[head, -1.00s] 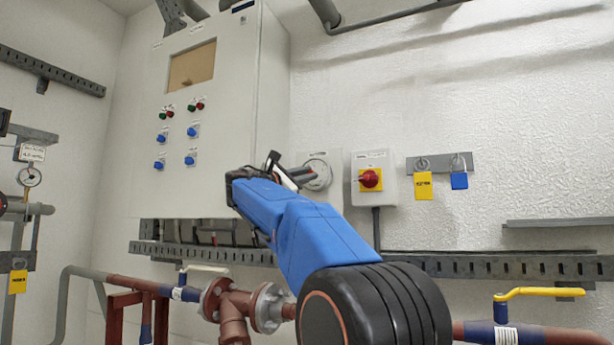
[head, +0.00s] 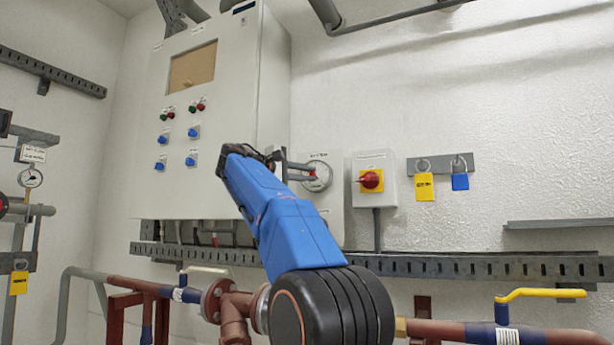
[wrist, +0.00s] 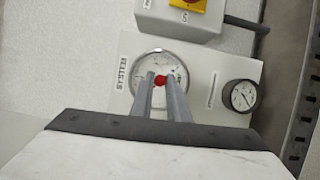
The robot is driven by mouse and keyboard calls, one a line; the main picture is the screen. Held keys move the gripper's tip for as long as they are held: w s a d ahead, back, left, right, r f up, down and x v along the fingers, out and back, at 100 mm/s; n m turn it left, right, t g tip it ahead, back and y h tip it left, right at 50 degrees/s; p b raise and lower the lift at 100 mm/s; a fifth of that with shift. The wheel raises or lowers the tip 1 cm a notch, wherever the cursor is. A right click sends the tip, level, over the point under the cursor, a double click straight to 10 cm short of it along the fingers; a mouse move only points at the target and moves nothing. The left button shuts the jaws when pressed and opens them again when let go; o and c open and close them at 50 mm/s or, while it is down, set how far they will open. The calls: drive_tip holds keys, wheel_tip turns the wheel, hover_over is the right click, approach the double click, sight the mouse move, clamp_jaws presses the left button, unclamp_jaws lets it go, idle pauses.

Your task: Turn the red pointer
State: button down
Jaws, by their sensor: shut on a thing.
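The red pointer (wrist: 160,81) shows as a small red knob in the middle of a round white dial (wrist: 155,62) labelled "SYSTEM" in the wrist view. My gripper (wrist: 161,78) has its two grey fingers at the dial, one on each side of the red knob, shut on it. In the head view my gripper (head: 309,174) reaches from the left to the round dial (head: 322,172) on its pale wall plate. A bit of red shows at the fingertips there. The fingers hide part of the dial face and its scale.
A smaller black-rimmed gauge (wrist: 242,96) sits beside the dial on the same plate. A grey box with a red and yellow rotary switch (head: 371,180) is just right of it. A large control cabinet (head: 215,110) stands to the left. Pipes and a slotted rail run below.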

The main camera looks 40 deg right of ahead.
drive_tip(key=shift+m+y, duration=0.6)
drive_tip(key=shift+m, duration=0.9)
drive_tip(key=c, duration=1.7)
unclamp_jaws()
drive_tip(key=a, duration=0.5)
drive_tip(key=a+r, duration=0.1)
drive_tip(key=a, duration=0.5)
drive_tip(key=a+r, duration=0.1)
drive_tip(key=a, duration=0.5)
drive_tip(key=shift+s+a, duration=0.1)
drive_tip(key=shift+a, duration=0.05)
